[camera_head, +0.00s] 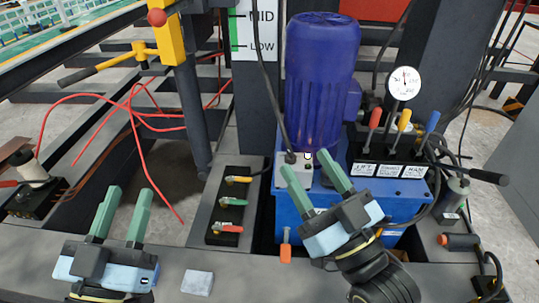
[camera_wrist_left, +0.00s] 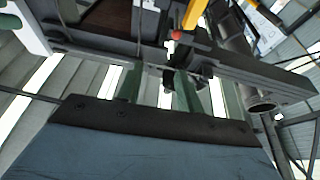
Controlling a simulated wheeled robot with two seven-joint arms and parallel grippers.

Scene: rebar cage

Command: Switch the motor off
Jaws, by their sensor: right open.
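The motor (camera_head: 320,80) is a blue ribbed cylinder standing on a blue power unit (camera_head: 290,215) in the head view. My left gripper (camera_head: 129,190) is open and empty at the lower left, away from the motor. Its fingers also show in the left wrist view (camera_wrist_left: 158,80).
A panel with yellow, green and red valve levers (camera_head: 232,202) lies left of the unit. A gauge (camera_head: 404,83) and red, yellow and blue-handled levers (camera_head: 403,121) stand on its right. A loose red cable (camera_head: 135,120) and a yellow post (camera_head: 168,35) are at the left.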

